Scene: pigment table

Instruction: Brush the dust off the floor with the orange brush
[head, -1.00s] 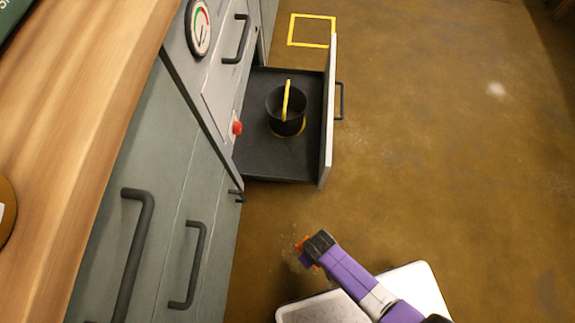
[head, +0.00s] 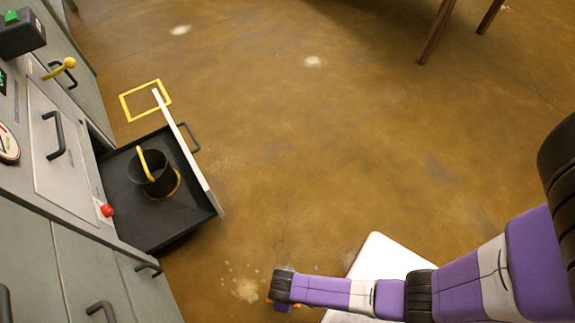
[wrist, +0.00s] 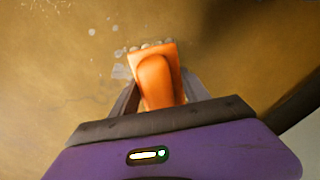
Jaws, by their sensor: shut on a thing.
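The orange brush (wrist: 155,77) is held between the fingers of my gripper (wrist: 157,92) in the wrist view, with its head low over or on the floor; contact cannot be told. In the head view only a bit of orange shows below my gripper (head: 281,302); the rest is hidden. A pale dust patch (head: 246,290) with specks lies on the brown floor just left of my gripper. Pale specks (wrist: 118,71) show beside the brush in the wrist view. Two more whitish patches lie far off, one at upper left (head: 181,30) and one at upper middle (head: 313,62).
An open drawer (head: 195,212) juts from the grey cabinets at left, holding a black pot (head: 153,180) with a yellow handle. A yellow square outline (head: 127,108) marks the floor behind it. Brown furniture legs (head: 436,32) stand at upper right. The middle floor is clear.

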